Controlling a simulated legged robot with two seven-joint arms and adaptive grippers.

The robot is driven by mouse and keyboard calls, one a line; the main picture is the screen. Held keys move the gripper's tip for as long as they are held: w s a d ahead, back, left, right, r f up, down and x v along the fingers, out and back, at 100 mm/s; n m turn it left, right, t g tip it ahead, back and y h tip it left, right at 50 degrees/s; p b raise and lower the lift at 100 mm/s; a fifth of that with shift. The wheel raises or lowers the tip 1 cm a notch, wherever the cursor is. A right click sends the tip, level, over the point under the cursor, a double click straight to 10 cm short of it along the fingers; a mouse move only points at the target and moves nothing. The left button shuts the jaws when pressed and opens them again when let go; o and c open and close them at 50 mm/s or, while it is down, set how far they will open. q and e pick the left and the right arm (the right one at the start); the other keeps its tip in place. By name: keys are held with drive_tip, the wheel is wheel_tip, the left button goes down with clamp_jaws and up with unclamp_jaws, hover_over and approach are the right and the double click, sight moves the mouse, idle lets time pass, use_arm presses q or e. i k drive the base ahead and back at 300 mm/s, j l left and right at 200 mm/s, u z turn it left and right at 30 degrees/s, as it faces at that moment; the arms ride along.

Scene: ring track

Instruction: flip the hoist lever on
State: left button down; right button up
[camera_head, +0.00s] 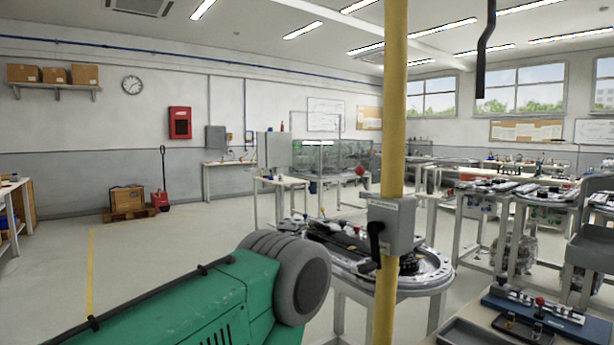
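The hoist lever (375,242) is a black handle on the front of a grey box (398,227). The box is fixed to a yellow vertical post (394,110) right of the middle. The handle hangs down from its pivot, with its lower end just left of the post. No gripper shows in this view, so nothing of mine is seen touching the lever.
A large green body with a grey ridged round end (288,278) fills the lower left foreground; I cannot tell whether it is mine. A round ring-track table (432,275) stands behind the post. Trays (478,335) lie lower right.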

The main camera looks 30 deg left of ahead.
sight(359, 171)
drive_tip(key=u, duration=0.8)
